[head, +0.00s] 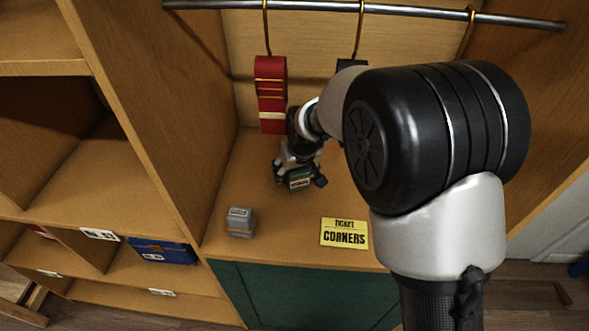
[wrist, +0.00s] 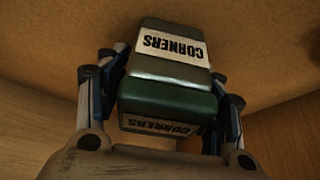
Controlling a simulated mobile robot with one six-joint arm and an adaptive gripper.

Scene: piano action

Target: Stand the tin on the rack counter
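The dark green tin with a cream label reading CORNERS (wrist: 168,95) fills the middle of the wrist view. My gripper (wrist: 165,85) has one finger on each side of it and is shut on it. In the head view the tin (head: 301,182) shows small and dark under my gripper (head: 300,172), over the wooden rack counter (head: 285,230). Whether its base touches the counter I cannot tell. A yellow ticket reading CORNERS (head: 344,232) lies near the counter's front edge, right of a second, grey-blue tin (head: 240,222).
A metal rail (head: 380,9) crosses above the counter. A red striped hanging item (head: 270,95) hangs from it, close behind my gripper. A wooden partition (head: 150,120) bounds the counter on the left. Shelves beside it hold a blue box (head: 162,251). My arm hides the right part.

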